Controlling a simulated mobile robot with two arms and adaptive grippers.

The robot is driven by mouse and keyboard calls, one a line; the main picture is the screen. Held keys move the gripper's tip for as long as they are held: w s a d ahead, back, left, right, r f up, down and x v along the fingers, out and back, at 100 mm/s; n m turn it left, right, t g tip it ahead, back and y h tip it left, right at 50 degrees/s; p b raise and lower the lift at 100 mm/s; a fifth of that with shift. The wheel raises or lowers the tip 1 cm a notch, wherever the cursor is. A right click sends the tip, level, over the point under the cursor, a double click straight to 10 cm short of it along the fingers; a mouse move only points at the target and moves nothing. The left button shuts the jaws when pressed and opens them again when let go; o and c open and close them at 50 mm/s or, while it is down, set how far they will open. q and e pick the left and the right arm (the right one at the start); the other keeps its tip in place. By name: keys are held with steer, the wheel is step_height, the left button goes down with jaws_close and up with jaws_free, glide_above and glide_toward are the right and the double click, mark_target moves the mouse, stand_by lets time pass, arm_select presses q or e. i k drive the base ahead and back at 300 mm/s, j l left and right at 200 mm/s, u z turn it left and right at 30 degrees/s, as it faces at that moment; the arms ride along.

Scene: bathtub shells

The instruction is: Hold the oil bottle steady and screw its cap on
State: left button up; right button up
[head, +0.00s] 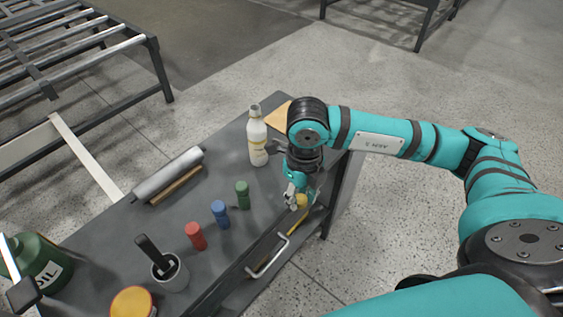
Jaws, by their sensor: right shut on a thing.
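My right gripper (296,198) is at the bench's right edge, far from the oil bottle, shut on a small yellow thing (302,201), which appears to be the cap.
On the grey bench (105,235) stand a white bottle (258,142), green (242,195), blue (220,214) and red (195,236) cylinders, a cup with a dark handle (171,274) and an orange-topped jar (133,302). A metal roll (170,174) lies at the back left.

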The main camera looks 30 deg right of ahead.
mark_target(256, 128)
steer(key=l, duration=0.65)
steer(key=k+l+u, duration=0.15)
steer(key=l, duration=0.5)
